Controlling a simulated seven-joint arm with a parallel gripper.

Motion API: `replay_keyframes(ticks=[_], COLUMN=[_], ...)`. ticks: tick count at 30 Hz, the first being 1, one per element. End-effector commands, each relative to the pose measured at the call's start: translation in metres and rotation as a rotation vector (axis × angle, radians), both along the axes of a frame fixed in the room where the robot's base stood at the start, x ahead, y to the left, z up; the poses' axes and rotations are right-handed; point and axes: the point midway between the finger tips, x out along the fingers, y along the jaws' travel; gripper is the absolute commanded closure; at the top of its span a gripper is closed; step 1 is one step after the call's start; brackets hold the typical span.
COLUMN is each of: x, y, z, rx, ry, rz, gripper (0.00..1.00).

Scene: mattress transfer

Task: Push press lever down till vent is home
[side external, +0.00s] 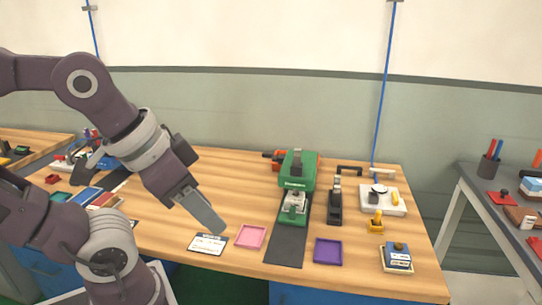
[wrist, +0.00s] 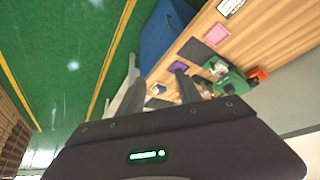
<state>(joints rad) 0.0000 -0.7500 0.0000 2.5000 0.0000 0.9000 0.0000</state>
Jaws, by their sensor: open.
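The green press (side external: 296,170) stands at the back middle of the table on a dark mat (side external: 286,250). A pale grey and green fixture (side external: 293,207) sits at its front. I cannot pick out the lever or the vent for certain at this size. My gripper (side external: 210,215) points down to the right over the table, left of the press and near the white card. It is apart from the press and seen nearly edge-on. In the wrist view the fingers (wrist: 156,62) are spread with nothing between them; the green press (wrist: 231,80) shows to their right.
A pink tray (side external: 251,236) and a purple tray (side external: 328,251) flank the mat. A white card (side external: 207,244) lies left. A black upright device (side external: 335,205), yellow piece (side external: 375,222) and blue block (side external: 398,255) stand right.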

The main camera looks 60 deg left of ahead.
Motion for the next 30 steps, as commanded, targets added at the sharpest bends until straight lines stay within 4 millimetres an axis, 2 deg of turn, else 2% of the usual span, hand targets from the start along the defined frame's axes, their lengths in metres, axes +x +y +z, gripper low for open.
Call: replay_keyframes(ticks=[2,5,8,10,11,12,13,15,18,21,24,27,30], x=[0.0,0.009,0.05,0.099,0.122,0.152,0.173,0.214,0.251,0.268,0.273,0.274,0.275], y=[0.0,0.001,0.008,0.026,0.038,0.058,0.075,0.121,0.188,0.244,0.281,0.297,0.3], z=[0.0,0.002,0.009,0.013,0.014,0.014,0.012,0.005,-0.009,-0.022,-0.03,-0.033,-0.033], rx=[0.0,-0.01,-0.052,-0.085,-0.095,-0.1,-0.097,-0.067,0.012,0.106,0.182,0.22,0.229], ry=[0.0,-0.009,-0.057,-0.12,-0.152,-0.197,-0.232,-0.309,-0.403,-0.471,-0.515,-0.536,-0.544], rz=[0.0,0.012,0.071,0.155,0.201,0.267,0.318,0.435,0.579,0.682,0.739,0.761,0.766], gripper=[0.61,0.8,1.0,1.0,1.0,1.0,1.0,1.0,1.0,1.0,1.0,1.0,1.0])
